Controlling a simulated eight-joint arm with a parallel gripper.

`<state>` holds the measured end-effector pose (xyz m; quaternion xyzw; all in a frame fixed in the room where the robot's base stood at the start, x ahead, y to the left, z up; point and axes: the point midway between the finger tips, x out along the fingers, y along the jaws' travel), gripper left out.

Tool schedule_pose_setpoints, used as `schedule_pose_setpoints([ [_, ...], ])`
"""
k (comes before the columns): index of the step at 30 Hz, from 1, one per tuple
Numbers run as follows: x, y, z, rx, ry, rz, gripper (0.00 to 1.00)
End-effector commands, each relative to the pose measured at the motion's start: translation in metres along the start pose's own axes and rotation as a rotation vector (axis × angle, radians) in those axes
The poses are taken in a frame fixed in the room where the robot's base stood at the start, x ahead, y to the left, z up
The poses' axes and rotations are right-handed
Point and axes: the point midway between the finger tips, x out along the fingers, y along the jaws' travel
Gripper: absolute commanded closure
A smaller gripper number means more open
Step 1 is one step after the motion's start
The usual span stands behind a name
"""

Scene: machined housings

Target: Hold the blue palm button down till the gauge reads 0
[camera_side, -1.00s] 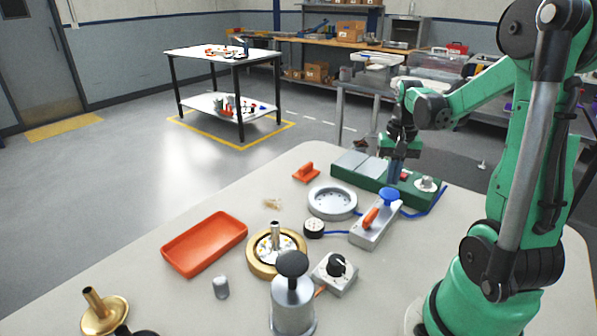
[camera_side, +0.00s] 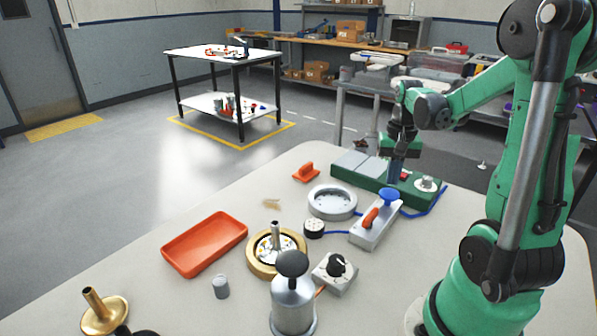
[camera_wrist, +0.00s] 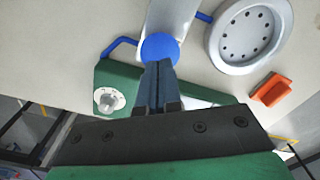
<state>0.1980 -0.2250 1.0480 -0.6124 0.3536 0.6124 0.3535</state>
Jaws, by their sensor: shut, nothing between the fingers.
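The blue palm button (camera_side: 389,195) is a round domed cap at the far end of a grey box (camera_side: 374,229) that also carries an orange handle (camera_side: 370,217). The button also shows in the wrist view (camera_wrist: 160,47). My gripper (camera_side: 396,180) points down, shut and empty, just behind the button and over the green block. In the wrist view its fingertips (camera_wrist: 158,66) overlap the button's near edge; I cannot tell whether they touch it. A small dark round piece (camera_side: 313,228) on the blue line may be the gauge; no reading is legible.
A green block (camera_side: 362,181) with grey plates and a white knob (camera_side: 426,185) lies behind the button. A grey ring housing (camera_side: 332,188) stands to the left. An orange tray (camera_side: 205,243), brass housing (camera_side: 262,265) and grey canister (camera_side: 292,300) are nearer.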

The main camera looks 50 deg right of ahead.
Motion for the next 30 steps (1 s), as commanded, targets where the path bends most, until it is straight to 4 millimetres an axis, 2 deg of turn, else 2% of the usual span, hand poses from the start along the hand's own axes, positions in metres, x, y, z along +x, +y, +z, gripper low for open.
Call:
schedule_pose_setpoints([
  [13, 0.001, 0.000, 0.000, 0.000, 0.000, 0.000, 1.00],
  [30, 0.024, 0.000, 0.000, 0.000, 0.000, 0.000, 1.00],
])
